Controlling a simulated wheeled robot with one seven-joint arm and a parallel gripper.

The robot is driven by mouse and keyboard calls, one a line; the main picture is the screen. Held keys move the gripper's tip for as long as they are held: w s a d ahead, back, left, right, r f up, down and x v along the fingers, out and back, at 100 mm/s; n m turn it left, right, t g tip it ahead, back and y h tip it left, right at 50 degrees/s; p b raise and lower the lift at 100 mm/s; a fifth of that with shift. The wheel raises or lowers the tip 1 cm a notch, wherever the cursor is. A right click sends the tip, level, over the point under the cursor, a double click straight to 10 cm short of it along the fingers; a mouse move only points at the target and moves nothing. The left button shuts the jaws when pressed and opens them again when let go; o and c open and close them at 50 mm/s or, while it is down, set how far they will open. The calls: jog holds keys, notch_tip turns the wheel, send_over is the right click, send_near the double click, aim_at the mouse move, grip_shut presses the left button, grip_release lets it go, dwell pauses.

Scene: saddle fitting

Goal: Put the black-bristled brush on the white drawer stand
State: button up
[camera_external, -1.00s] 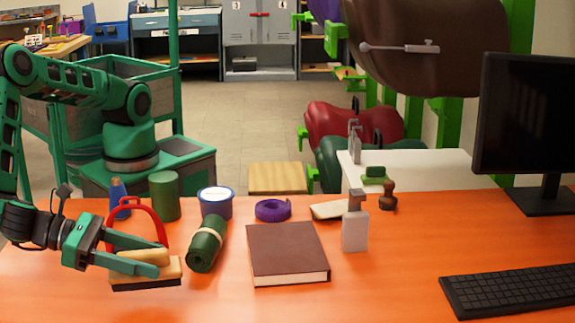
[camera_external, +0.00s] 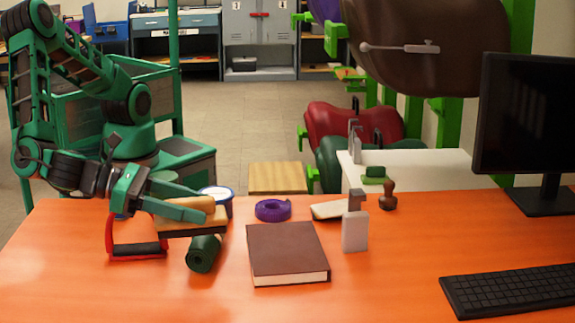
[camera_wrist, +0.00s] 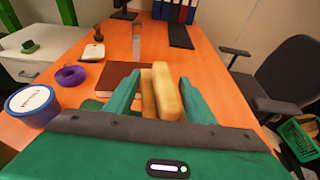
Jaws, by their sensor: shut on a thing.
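My gripper (camera_external: 195,203) is shut on the wooden brush (camera_external: 190,222), which has a tan handle block and dark bristles underneath. The brush is held above the orange table, in front of the blue tub and over the far end of the green roll. In the wrist view the brush (camera_wrist: 165,90) sits between the two green fingers (camera_wrist: 155,98); its bristles are hidden there. The white drawer stand (camera_external: 440,165) is at the back right, behind the table edge. Its top also shows in the wrist view (camera_wrist: 30,65) at the left.
A green roll (camera_external: 203,254), a red-handled item (camera_external: 137,249), a brown book (camera_external: 287,252), purple tape (camera_external: 272,209) and a grey dispenser (camera_external: 355,230) are on the table.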

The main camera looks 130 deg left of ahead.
jog(key=a+m+t+h, duration=0.3)
jog(key=a+m+h, duration=0.2)
jog(key=a, duration=1.7)
jog(key=shift+w+r+h, duration=0.3)
jog(key=shift+w+h, duration=0.15)
jog(key=shift+h, duration=0.05)
jog(key=shift+d, duration=0.15)
